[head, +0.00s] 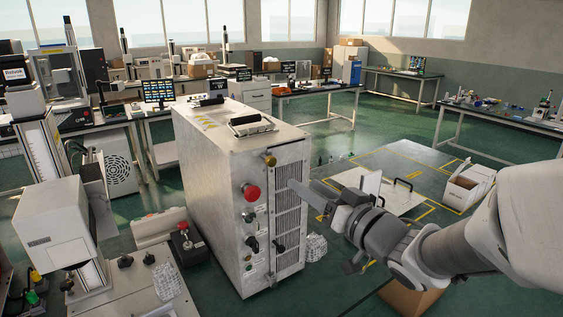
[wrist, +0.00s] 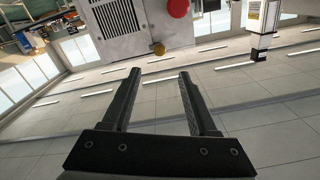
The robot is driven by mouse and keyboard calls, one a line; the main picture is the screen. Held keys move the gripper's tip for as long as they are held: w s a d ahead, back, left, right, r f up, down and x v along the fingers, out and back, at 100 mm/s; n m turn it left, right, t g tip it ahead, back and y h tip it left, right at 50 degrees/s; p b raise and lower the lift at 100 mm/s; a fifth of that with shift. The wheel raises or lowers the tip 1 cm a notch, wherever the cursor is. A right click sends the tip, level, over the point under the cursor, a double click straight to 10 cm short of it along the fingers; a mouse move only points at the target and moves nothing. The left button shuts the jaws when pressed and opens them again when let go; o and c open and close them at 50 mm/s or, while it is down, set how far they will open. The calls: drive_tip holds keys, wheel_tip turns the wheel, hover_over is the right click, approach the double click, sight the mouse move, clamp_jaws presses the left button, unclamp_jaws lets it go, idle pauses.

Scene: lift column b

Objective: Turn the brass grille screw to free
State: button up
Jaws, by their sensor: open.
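The brass grille screw (head: 271,159) is a small round brass knob at the top of the grille (head: 286,225) on the front of the grey metal cabinet (head: 222,190). In the wrist view the brass screw (wrist: 158,48) shows just beyond the gap between my fingertips, with the grille (wrist: 108,18) behind to the left. My gripper (head: 292,184) is in front of the grille, below and right of the screw in the head view. In the wrist view my gripper (wrist: 158,74) is open and empty, its two dark fingers apart, not around the screw.
A red mushroom button (head: 251,192) and several dark knobs sit left of the grille; the button (wrist: 178,8) also shows in the wrist view. A white panel with handles (head: 375,190) lies on the floor marking. An open carton (head: 467,187) stands at right.

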sight(273, 162)
drive_tip(key=x, duration=1.4)
drive_tip(key=shift+w+a, duration=0.1)
drive_tip(key=shift+w, duration=0.05)
clamp_jaws()
